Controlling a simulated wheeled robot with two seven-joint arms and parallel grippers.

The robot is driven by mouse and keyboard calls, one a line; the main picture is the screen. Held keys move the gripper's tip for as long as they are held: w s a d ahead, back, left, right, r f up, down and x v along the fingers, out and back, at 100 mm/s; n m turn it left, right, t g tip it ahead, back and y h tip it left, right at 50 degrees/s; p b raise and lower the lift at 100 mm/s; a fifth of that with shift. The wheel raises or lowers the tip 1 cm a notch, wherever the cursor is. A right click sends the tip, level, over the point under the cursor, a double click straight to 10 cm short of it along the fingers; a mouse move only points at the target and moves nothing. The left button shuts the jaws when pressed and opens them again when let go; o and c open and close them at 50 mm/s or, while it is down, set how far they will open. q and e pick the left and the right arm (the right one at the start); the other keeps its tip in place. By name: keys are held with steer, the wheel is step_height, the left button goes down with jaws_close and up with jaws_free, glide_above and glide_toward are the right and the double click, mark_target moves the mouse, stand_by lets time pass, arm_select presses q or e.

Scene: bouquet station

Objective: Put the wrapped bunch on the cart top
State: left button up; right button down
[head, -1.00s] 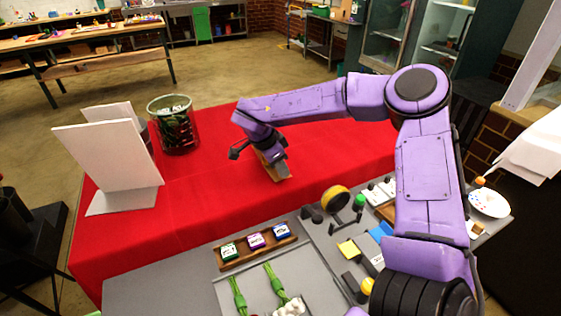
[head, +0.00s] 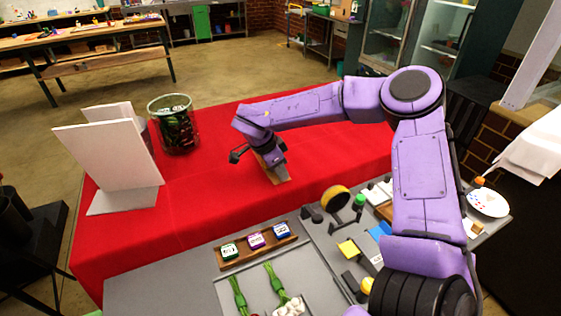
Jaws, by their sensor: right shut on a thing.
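My right gripper (head: 276,168) reaches over the red-covered surface (head: 205,195) from the right. It points down and is shut on a tan, flat-looking piece (head: 282,178), low at or just above the red cloth. The gripper hides part of this piece, and I cannot tell whether it is the wrapped bunch. Two green-stemmed bunches lie on the grey worktop at the bottom, one at left (head: 238,292) and one with white heads (head: 275,280); no wrapping shows on them. I cannot make out which surface is the cart top. My left gripper is out of view.
A glass jar with dark green contents (head: 172,135) and a white folded board (head: 110,155) stand on the red cloth at left. A wooden holder with small boxes (head: 255,246) and a yellow tape roll (head: 335,198) are in front. The red cloth's middle is clear.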

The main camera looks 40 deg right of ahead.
steer(key=shift+f+p, duration=0.15)
steer(key=shift+p, duration=0.15)
stand_by(0.5)
steer(key=shift+c, duration=2.4)
jaws_free()
step_height(320, 180, up, 7)
steer(key=p, duration=0.8)
